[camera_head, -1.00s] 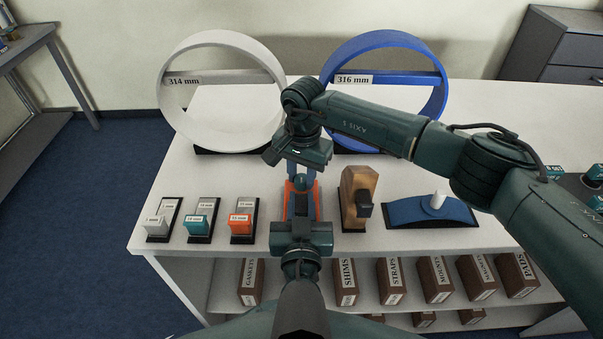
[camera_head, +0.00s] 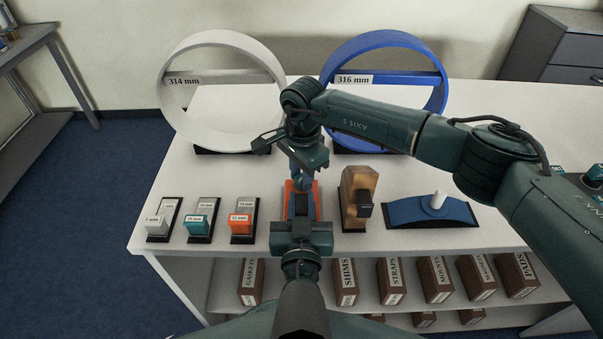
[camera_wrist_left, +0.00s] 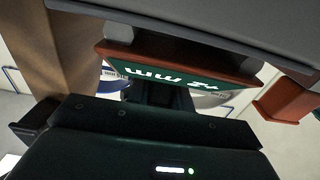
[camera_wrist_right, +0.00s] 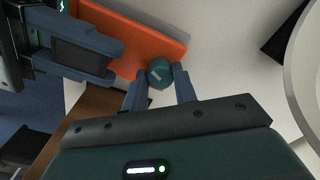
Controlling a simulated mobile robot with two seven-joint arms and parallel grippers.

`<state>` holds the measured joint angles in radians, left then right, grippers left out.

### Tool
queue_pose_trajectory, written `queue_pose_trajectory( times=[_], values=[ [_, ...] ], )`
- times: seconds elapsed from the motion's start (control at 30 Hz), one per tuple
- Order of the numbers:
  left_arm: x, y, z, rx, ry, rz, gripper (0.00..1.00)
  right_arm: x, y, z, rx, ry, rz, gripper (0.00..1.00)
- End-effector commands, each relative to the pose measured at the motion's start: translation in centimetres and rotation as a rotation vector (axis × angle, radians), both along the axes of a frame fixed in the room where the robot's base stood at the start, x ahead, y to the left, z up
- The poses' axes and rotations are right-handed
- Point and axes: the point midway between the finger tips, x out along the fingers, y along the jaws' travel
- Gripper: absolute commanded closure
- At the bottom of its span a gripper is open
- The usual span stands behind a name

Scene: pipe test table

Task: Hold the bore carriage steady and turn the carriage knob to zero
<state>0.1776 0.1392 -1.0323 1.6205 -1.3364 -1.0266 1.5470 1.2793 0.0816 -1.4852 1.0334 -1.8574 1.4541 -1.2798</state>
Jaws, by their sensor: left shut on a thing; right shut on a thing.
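The bore carriage, an orange body (camera_head: 318,198), sits near the front of the white table. In the left wrist view its red-orange edge (camera_wrist_left: 200,67) borders a dark green label with white characters. My left gripper (camera_head: 302,212) comes from the front and is shut on the carriage; its fingers clasp a dark block in the right wrist view (camera_wrist_right: 85,56). The round teal carriage knob (camera_wrist_right: 160,72) has a pale line on its face. My right gripper (camera_head: 301,182) reaches down from above, shut on the knob with one finger at each side. Any zero mark is not readable.
A white ring (camera_head: 172,115) labelled 314 mm and a blue ring (camera_head: 336,137) labelled 316 mm stand behind. Several labelled gauge blocks (camera_head: 200,222) are to the left. A wooden block (camera_head: 358,190) and a blue curved piece (camera_head: 410,213) are close on the right.

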Motion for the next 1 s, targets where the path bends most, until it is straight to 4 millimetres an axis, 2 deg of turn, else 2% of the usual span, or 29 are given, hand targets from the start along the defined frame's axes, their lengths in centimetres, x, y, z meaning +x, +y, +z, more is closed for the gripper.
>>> queue_pose_trajectory(
  times=[1.0],
  values=[
    [0.05, 0.10, 0.01, 0.000, 0.000, 0.003, 1.00, 0.05, 0.02, 0.03, -0.003, -0.001, -0.927, 0.95]
  ],
)
